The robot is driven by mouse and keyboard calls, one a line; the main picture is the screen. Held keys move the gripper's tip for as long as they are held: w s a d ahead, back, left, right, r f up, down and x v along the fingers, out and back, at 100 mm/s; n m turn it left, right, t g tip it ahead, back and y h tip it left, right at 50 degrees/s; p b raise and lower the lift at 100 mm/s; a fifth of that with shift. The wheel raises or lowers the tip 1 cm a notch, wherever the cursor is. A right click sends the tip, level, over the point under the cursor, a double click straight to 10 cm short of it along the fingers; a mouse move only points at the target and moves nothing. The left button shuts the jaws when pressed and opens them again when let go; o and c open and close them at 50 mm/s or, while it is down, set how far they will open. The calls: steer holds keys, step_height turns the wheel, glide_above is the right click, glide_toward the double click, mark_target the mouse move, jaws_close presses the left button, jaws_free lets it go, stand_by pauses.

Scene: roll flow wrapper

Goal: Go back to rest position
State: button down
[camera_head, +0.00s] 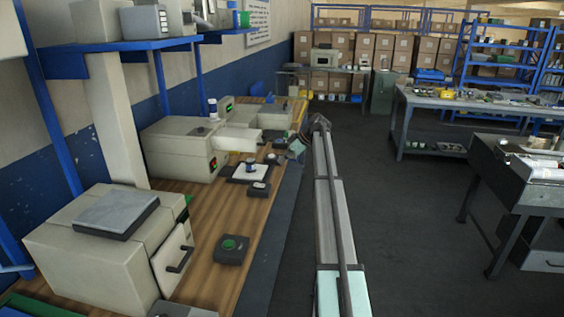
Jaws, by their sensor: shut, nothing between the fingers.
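My arm stretches forward from the bottom of the head view, along the right side of the wooden bench (228,228). It bends down and left at its far end. My gripper (283,157) is there, small and partly hidden by the wrist, above the bench's right edge. It is shut and nothing shows in it. Whether it touches the bench cannot be told.
A beige machine (185,148) stands on the bench, and a beige box with a handled door (110,250) is nearer. A black box with a green button (232,248) lies near the bench edge. Grey floor (410,235) is clear right of my arm, up to a dark table (510,160).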

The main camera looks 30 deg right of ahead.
steer(key=s+a+f+m+g+h, duration=0.15)
steer(key=s+a+f+m, duration=0.25)
steer(key=s+a+f, duration=0.65)
steer(key=s+a+f+m+g+h, duration=0.1)
steer(key=s+a+f+m+g, duration=0.2)
steer(key=s+f, duration=0.8)
steer(key=s+a+f+m+h, duration=0.1)
steer(key=s+a+f+m, duration=0.5)
steer(key=f, duration=1.1)
steer(key=s+a+f+g, duration=0.1)
steer(key=s+a+f, duration=0.4)
steer(key=s, duration=0.3)
steer(key=s+a+f+g, duration=0.2)
steer(key=s+a+f, duration=0.35)
steer(key=s, duration=0.25)
steer(key=s+a+f+n+g+h, duration=0.1)
steer(key=s+a, duration=0.2)
steer(key=s, duration=0.6)
steer(key=s+a+f+n+g, duration=0.1)
steer(key=s+a+f+g, duration=0.1)
steer(key=s, duration=0.8)
steer(key=s+a+f+n+g+h, duration=0.1)
steer(key=s+a, duration=0.3)
steer(key=s, duration=0.5)
steer(key=shift+s+a+f+h, duration=0.25)
steer(key=shift+a+f+h, duration=0.1)
steer(key=shift+f, duration=0.15)
